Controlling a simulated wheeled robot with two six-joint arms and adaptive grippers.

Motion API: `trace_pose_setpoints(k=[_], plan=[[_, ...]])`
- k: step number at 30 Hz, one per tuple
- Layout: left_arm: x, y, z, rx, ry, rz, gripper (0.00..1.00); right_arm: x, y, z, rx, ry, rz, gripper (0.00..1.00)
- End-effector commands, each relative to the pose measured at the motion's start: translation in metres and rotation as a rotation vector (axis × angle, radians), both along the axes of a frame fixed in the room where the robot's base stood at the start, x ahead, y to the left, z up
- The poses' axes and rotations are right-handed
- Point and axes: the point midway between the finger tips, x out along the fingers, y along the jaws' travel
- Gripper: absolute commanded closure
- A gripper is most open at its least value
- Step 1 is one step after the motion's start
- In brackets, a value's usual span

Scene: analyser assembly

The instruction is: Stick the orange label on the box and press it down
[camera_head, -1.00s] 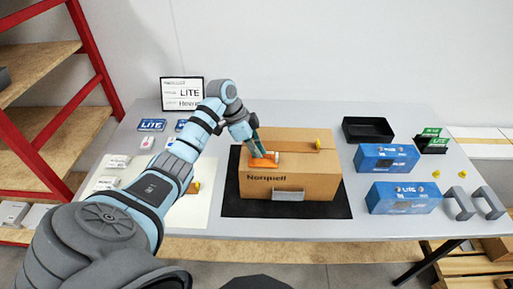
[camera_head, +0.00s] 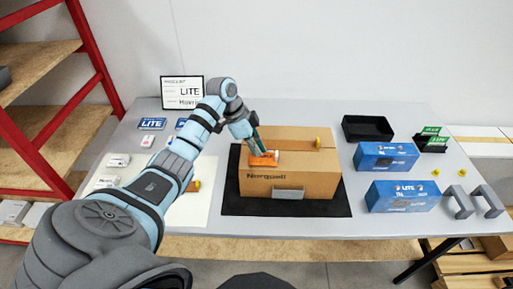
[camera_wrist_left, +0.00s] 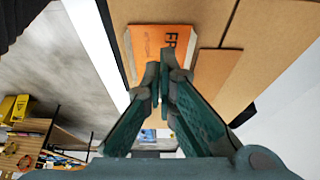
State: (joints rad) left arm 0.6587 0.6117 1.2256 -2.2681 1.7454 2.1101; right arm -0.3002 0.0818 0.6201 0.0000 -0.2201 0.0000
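The cardboard box (camera_head: 312,182) stands on a black mat (camera_head: 240,207) in the middle of the table, with "Norquell" on its front. The orange label (camera_head: 262,160) lies on the left part of its top, partly under my gripper. In the left wrist view the orange label (camera_wrist_left: 165,42) lies against the cardboard with dark print on it. My left gripper (camera_head: 260,152) is over the label with its fingers together, and in the wrist view its fingertips (camera_wrist_left: 161,75) meet at the label's edge. Whether they touch or grip the label is unclear. My right gripper is not in view.
Two blue boxes (camera_head: 386,157) (camera_head: 402,197) and a black tray (camera_head: 367,129) stand to the right. Grey handles (camera_head: 474,202) lie at the right edge. A white sheet (camera_head: 195,207) with small parts is at left. A sign (camera_head: 181,92) stands behind.

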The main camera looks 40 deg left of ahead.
Motion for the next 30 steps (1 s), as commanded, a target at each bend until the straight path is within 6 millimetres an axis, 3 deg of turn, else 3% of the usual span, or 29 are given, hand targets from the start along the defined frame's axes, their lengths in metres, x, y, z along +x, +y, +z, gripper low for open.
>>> trace_pose_setpoints(k=[30], plan=[[0.0000,0.0000,-0.0075,0.000,0.000,0.000,1.00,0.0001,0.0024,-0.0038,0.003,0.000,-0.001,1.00]])
